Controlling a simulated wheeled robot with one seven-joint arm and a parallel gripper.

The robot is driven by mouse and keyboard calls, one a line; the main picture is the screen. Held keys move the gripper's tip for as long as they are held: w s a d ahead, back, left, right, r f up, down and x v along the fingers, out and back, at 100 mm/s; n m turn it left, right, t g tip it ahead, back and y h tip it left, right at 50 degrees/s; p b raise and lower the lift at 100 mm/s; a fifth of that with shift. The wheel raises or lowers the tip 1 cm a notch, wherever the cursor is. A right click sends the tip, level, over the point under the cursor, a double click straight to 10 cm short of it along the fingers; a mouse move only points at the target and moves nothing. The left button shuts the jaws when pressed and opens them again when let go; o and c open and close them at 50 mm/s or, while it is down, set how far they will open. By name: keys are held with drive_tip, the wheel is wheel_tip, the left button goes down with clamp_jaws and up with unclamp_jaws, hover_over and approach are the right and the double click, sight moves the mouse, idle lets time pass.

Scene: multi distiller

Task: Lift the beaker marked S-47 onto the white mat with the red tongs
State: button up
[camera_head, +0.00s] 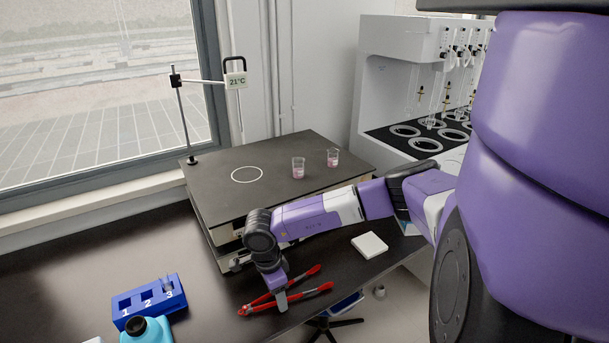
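Two small glass beakers with pinkish contents stand on the dark plate: the left beaker (298,168) and the right beaker (333,158). Their markings are too small to read, so I cannot tell which is S-47. The white mat (369,245) is a small square near the bench's right edge, with nothing on it. The red tongs (312,291) lie near the front edge of the bench, arms spread toward the right. My gripper (281,304) points down over the tongs and hides part of them. I cannot tell whether its fingers hold them.
The dark plate (215,165) bears a white ring, a stand and a 21°C display (236,81). A blue numbered rack (150,300) and a cyan bottle (147,331) stand front left. A white distiller (400,75) stands back right. The bench's left middle is clear.

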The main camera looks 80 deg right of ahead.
drive_tip(key=shift+c, duration=0.5)
drive_tip(key=c, duration=0.6)
wheel_tip(320, 180, up, 12)
drive_tip(key=p, duration=0.7)
drive_tip(key=shift+p, duration=0.4)
